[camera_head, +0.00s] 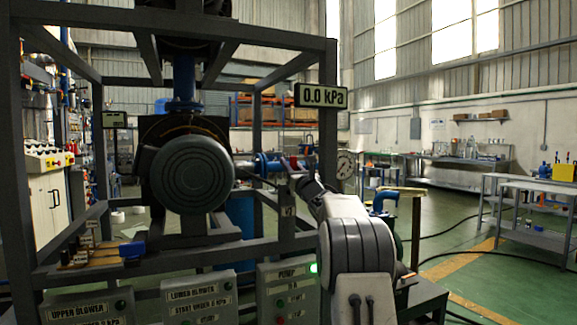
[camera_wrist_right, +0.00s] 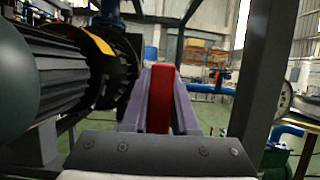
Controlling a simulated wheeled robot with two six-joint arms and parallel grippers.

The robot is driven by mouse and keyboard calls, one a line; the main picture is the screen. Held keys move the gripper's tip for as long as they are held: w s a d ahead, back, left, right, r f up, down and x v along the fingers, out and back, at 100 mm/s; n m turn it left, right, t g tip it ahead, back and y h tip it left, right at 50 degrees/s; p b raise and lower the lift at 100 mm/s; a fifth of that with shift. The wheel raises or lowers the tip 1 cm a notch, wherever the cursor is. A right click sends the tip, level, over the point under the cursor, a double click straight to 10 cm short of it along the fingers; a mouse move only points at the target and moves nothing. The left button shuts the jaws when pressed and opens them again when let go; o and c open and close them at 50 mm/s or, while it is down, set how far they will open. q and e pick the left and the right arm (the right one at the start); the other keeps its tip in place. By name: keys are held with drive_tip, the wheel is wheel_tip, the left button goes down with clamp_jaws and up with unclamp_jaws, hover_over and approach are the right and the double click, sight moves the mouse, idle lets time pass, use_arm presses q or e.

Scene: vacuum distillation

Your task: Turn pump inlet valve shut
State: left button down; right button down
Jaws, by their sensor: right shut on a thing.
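The pump inlet valve's red handle (camera_wrist_right: 161,98) stands upright between the two fingers of my right gripper (camera_wrist_right: 160,100) in the wrist view, and the fingers are closed on its sides. In the head view this gripper (camera_head: 296,172) is at the blue pipe (camera_head: 266,164) right of the big round motor (camera_head: 192,174). The valve body is mostly hidden behind my gripper and arm. My left gripper is not in view.
A dark steel frame (camera_head: 328,110) surrounds the equipment, with a post close to the gripper's right. A display (camera_head: 321,96) reads 0.0 kPa. A round gauge (camera_head: 346,164) is nearby. The pump panel (camera_head: 288,292) has a lit green lamp.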

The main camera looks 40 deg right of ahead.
drive_tip(key=shift+f, duration=0.2)
drive_tip(key=c, duration=0.7)
unclamp_jaws()
drive_tip(key=shift+a, duration=0.1)
drive_tip(key=shift+c, duration=0.2)
drive_tip(key=shift+o, duration=0.3)
drive_tip(key=shift+r, duration=0.1)
drive_tip(key=b+v, duration=0.3)
drive_tip(key=v, duration=0.7)
drive_tip(key=shift+s+b, duration=0.2)
drive_tip(key=shift+b, duration=0.2)
